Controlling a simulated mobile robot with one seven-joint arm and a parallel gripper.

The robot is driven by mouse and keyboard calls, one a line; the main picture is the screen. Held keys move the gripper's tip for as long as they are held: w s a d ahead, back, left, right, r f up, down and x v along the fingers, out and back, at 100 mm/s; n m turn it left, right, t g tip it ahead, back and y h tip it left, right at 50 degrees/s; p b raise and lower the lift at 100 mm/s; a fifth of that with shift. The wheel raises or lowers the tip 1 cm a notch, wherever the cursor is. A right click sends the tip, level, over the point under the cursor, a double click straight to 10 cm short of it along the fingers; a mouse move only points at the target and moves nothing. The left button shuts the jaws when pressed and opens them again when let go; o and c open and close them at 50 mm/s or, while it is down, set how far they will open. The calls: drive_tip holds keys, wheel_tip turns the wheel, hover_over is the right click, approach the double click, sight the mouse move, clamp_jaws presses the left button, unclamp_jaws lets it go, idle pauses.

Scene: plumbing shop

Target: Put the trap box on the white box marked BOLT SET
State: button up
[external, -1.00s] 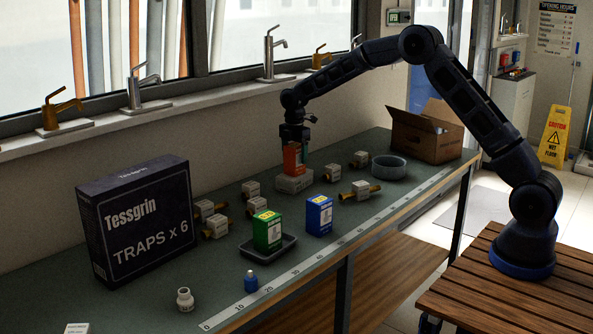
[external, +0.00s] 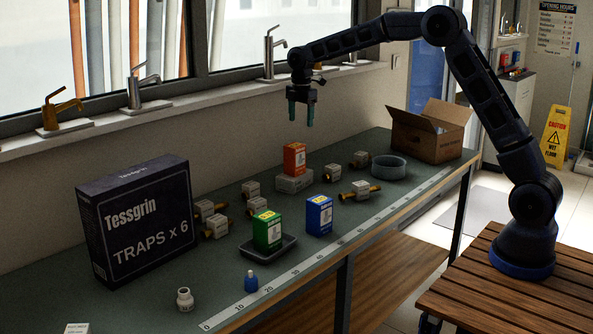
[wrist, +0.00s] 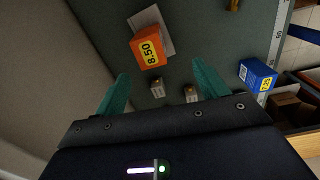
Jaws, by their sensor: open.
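An orange box (external: 294,158) stands upright on a low white box (external: 293,183) on the workbench. The lettering of both is too small to read in the external view, so I cannot confirm BOLT SET. In the wrist view the orange box (wrist: 149,47) shows a yellow 8.50 label, and the white box (wrist: 168,46) shows partly beneath it. My gripper (external: 301,116) is open and empty, pointing down, well above the orange box and apart from it. A large black box (external: 137,222) marked Tessgrin TRAPS x 6 stands at the left.
A green box (external: 267,230) stands in a dark tray (external: 280,251), with a blue box (external: 319,216) to its right. Several small white boxes with brass fittings lie around. A grey ring (external: 389,167) and an open carton (external: 430,135) are at the far end.

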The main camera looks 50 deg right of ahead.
drive_tip(key=s+d+r+m+t, duration=0.1)
drive_tip(key=s+r+m, duration=0.3)
drive_tip(key=s, duration=0.5)
drive_tip(key=s+d+r+m, duration=0.1)
drive_tip(key=s+d+r, duration=0.1)
drive_tip(key=s+r, duration=0.6)
drive_tip(key=s+d+r+m+t, duration=0.1)
drive_tip(key=s+r+m, duration=0.2)
drive_tip(key=s, duration=0.8)
drive_tip(key=s+d+f+m, duration=0.1)
drive_tip(key=s+f+m, duration=0.1)
drive_tip(key=s, duration=0.7)
drive_tip(key=s+f+m+t, duration=0.1)
drive_tip(key=s+m, duration=0.3)
drive_tip(key=s, duration=0.6)
drive_tip(key=s+d+f+m+t, duration=0.1)
drive_tip(key=s+f+m, duration=0.2)
drive_tip(key=s, duration=0.7)
drive_tip(key=shift+s+d+f, duration=0.2)
drive_tip(key=shift+s+d, duration=0.05)
drive_tip(key=shift+d, duration=0.1)
